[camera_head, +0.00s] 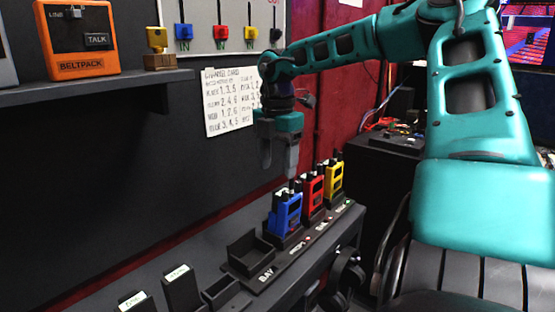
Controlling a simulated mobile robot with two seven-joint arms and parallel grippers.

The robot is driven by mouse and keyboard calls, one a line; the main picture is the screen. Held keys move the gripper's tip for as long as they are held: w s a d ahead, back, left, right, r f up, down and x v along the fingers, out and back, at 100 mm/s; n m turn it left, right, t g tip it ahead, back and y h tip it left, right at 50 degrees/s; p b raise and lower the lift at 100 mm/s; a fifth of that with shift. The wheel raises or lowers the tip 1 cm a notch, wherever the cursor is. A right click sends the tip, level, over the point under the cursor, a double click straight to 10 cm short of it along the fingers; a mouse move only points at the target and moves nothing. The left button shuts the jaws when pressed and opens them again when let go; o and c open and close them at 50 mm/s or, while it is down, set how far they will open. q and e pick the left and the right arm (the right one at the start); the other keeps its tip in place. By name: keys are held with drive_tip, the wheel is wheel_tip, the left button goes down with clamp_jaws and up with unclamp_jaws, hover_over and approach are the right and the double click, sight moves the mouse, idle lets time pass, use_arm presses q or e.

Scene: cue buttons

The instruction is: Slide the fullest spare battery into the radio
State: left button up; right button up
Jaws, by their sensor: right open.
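My right gripper (279,171) points down with its fingers apart and nothing seen between them. It hangs above and slightly left of a blue radio (287,212). A red radio (313,190) and a yellow radio (334,181) stand upright behind the blue one in the same rack. Two dark blocks with pale labels, which look like spare batteries, stand at the lower left: one battery (181,291) and another battery (134,304), cut by the frame edge. Their label text is too small to read. My left gripper is out of view.
An empty bay (249,256) is at the rack's near end, with a small open holder (222,292) beside it. A shelf (90,90) at upper left holds an orange beltpack (78,40). A written card (230,101) hangs on the wall. A dark chair (455,275) is at lower right.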

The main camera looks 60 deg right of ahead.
wheel_tip(320, 180, up, 13)
drive_tip(key=p, duration=0.1)
drive_tip(key=shift+s, duration=0.15)
idle(0.3)
